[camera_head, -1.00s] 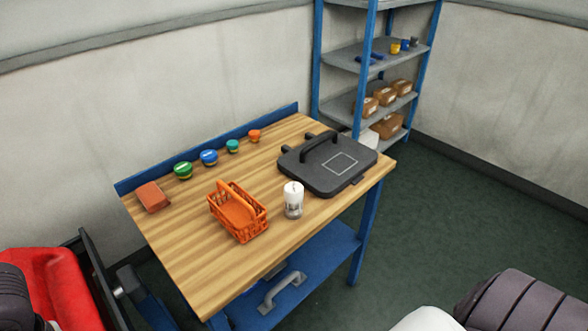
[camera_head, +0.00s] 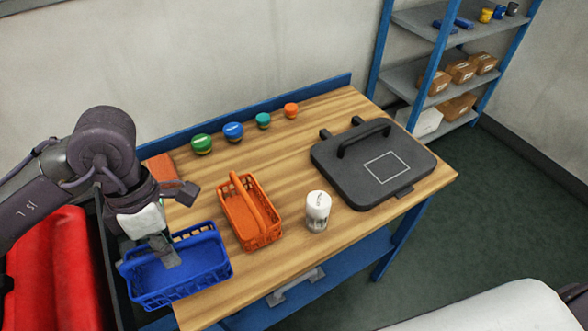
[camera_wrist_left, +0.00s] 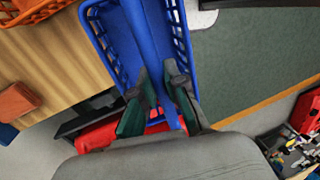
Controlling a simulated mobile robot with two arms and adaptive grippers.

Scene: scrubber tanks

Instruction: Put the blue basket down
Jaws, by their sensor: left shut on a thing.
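The blue basket (camera_head: 190,289) is at the left end of the wooden table (camera_head: 305,150), overlapping its front-left edge in the head view. My left gripper (camera_head: 167,253) comes down over the basket and is shut on its central handle. In the left wrist view, the gripper (camera_wrist_left: 160,98) has its fingers on both sides of the handle of the blue basket (camera_wrist_left: 112,45), with grey-green floor behind the basket. I see no clear contact between basket and tabletop. The basket looks empty. My right gripper is out of view.
An orange basket (camera_head: 237,215) stands close right of the blue one. A white-capped jar (camera_head: 317,212), a black case (camera_head: 372,165), a reddish block (camera_head: 163,168) and several small coloured containers are on the table. Bare wood lies in front of the orange basket.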

